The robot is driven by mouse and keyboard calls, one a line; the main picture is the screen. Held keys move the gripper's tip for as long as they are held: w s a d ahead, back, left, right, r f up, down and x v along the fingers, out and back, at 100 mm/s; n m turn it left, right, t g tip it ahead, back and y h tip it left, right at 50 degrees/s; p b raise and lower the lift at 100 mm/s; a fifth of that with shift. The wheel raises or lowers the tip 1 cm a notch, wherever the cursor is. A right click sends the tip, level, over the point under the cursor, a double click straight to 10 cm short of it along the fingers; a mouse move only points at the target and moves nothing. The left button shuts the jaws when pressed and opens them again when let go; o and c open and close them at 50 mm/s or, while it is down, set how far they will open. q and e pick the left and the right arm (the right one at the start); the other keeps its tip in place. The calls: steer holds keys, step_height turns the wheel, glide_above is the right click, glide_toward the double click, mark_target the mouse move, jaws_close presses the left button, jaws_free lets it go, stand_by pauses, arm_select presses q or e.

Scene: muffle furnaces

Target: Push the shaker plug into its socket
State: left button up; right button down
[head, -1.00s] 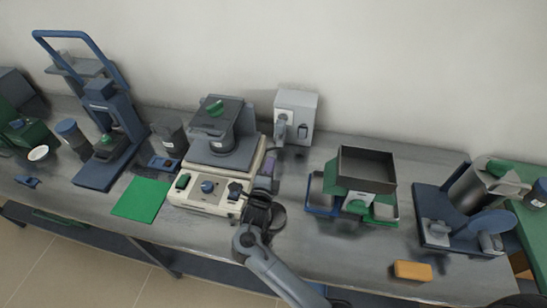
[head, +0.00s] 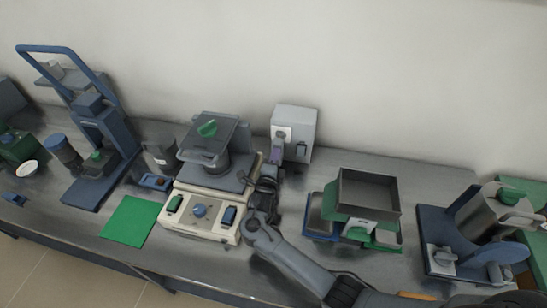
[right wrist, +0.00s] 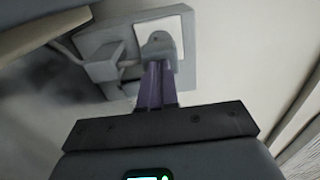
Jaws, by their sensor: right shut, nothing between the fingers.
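The grey shaker plug (right wrist: 160,42) shows in the right wrist view at the white face of the socket box (right wrist: 188,75). In the head view the socket box (head: 303,122) stands against the wall, its white socket face (head: 288,132) partly covered by the plug. My right gripper (head: 274,158) is shut and empty, with its purple fingers (right wrist: 156,84) pointing at the plug. The fingertips overlap the plug's lower end; whether they touch it, and how deep the plug sits, I cannot tell. The shaker (head: 200,225) stands left of my right arm. My left gripper is not in view.
A sieve box on a green and blue stand (head: 368,192) is right of my arm. A mixer with a metal vessel (head: 488,215) is at far right. A blue press (head: 105,140) and green mat (head: 131,219) lie left. The wall is close behind the socket box.

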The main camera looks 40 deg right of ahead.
stand_by(0.3)
steer(key=b+x, duration=0.3)
steer(key=shift+w+d+f, duration=0.15)
steer(key=shift+d+f, duration=0.05)
steer(key=shift+d, duration=0.1)
steer(key=shift+w+d, duration=0.1)
steer(key=shift+d, duration=0.05)
